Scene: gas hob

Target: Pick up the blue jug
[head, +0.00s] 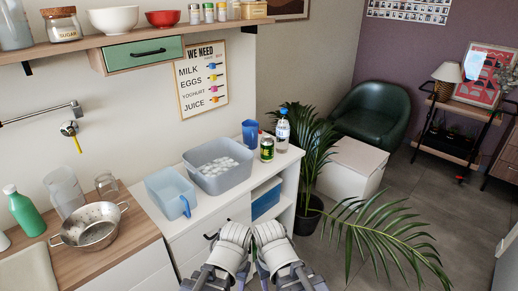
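A light blue, translucent open jug (172,193) with a handle on its front right side stands upright on the white cabinet top, at its left end. A smaller, darker blue vessel (250,133) stands at the back of the same top; its handle cannot be made out. My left gripper (235,234) and my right gripper (268,234) are side by side at the bottom centre, in front of the cabinet and apart from both vessels. Their fingers cannot be made out, and no held object shows.
A grey tub (218,168) with white round things sits just right of the jug. A green can (267,149) and a clear bottle (282,131) stand farther right. A metal colander (90,226) is on the wooden counter at left. A palm (314,215) stands right of the cabinet.

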